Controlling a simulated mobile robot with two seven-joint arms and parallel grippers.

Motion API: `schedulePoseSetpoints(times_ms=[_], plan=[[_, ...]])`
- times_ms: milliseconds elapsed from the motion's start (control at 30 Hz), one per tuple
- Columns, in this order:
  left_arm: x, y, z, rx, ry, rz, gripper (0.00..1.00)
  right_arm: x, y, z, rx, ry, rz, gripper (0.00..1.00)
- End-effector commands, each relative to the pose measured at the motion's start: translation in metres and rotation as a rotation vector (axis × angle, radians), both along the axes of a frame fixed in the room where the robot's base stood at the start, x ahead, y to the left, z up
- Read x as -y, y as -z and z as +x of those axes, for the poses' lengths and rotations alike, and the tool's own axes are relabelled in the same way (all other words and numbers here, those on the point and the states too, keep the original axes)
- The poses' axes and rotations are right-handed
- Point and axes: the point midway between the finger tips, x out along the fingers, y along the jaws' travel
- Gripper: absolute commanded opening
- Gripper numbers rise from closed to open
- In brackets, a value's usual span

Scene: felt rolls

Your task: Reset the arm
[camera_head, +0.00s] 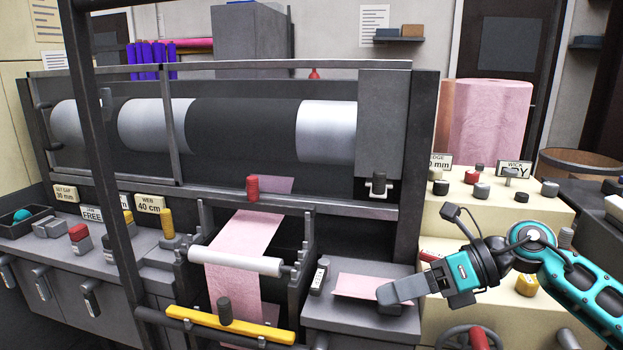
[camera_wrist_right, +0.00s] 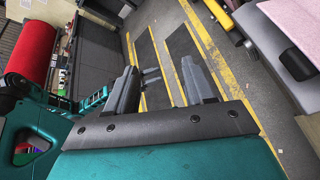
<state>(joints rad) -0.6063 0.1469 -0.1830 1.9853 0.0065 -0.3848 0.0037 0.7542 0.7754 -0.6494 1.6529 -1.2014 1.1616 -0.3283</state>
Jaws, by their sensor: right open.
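My right arm comes in from the right in the head view. Its right gripper (camera_head: 388,294) points left, at the right end of the small grey table, in front of a flat pink felt piece (camera_head: 358,285) there. I cannot tell the height of the fingers above that table. In the right wrist view the two grey fingers (camera_wrist_right: 160,82) stand apart with nothing between them. Beyond them lies floor with yellow lines. My left gripper is not in view.
A grey felt machine (camera_head: 395,215) fills the left and middle, with a pink strip (camera_head: 240,260) running down past a white roller (camera_head: 235,262) and a yellow bar (camera_head: 230,325). A cream panel with knobs (camera_head: 460,210) stands behind my right arm.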

Motion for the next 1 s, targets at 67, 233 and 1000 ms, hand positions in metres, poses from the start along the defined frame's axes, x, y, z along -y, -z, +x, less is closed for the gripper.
schedulePoseSetpoints(times_ms=[67,233,1000], plan=[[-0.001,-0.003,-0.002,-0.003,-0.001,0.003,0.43,-0.029,0.002,-0.011,-0.113,0.047,0.201,0.53],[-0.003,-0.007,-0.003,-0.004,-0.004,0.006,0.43,-0.056,-0.002,-0.018,-0.393,0.234,0.614,0.53],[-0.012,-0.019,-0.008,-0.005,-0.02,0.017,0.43,0.046,0.249,-0.153,-1.888,1.73,1.649,0.53]])
